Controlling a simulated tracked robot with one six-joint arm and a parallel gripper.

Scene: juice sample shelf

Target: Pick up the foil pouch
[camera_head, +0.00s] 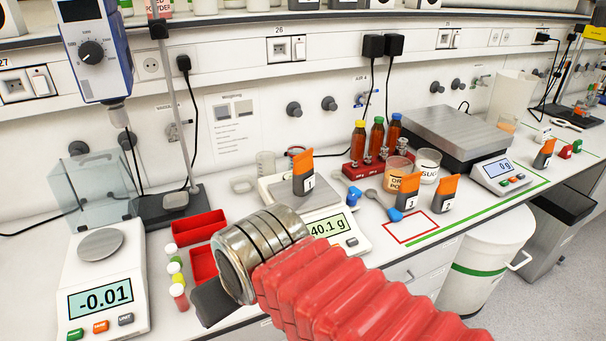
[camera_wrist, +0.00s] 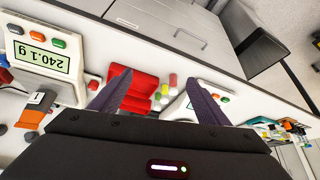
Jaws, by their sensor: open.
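Several dark pouches with orange tops and number labels show in the head view, so I cannot tell which is the foil pouch meant. One pouch marked 1 (camera_head: 304,172) stands on the middle scale. Two more, marked 1 (camera_head: 407,192) and 2 (camera_head: 445,193), stand right of it on the bench; another (camera_head: 545,153) is far right. My gripper (camera_wrist: 158,80) is open and empty, its two fingers above the bench's front part. In the head view my arm mostly hides it. A pouch (camera_wrist: 38,105) shows inverted at the wrist view's left, outside the fingers.
The middle scale (camera_wrist: 44,55) reads 240.1 g. Red trays (camera_head: 205,226) and small capped vials (camera_head: 179,297) lie left of my arm. A left scale (camera_head: 101,300) has a clear shield. Glass jars (camera_head: 428,164) and bottles (camera_head: 376,140) stand behind the pouches. A white bin (camera_head: 478,260) is below.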

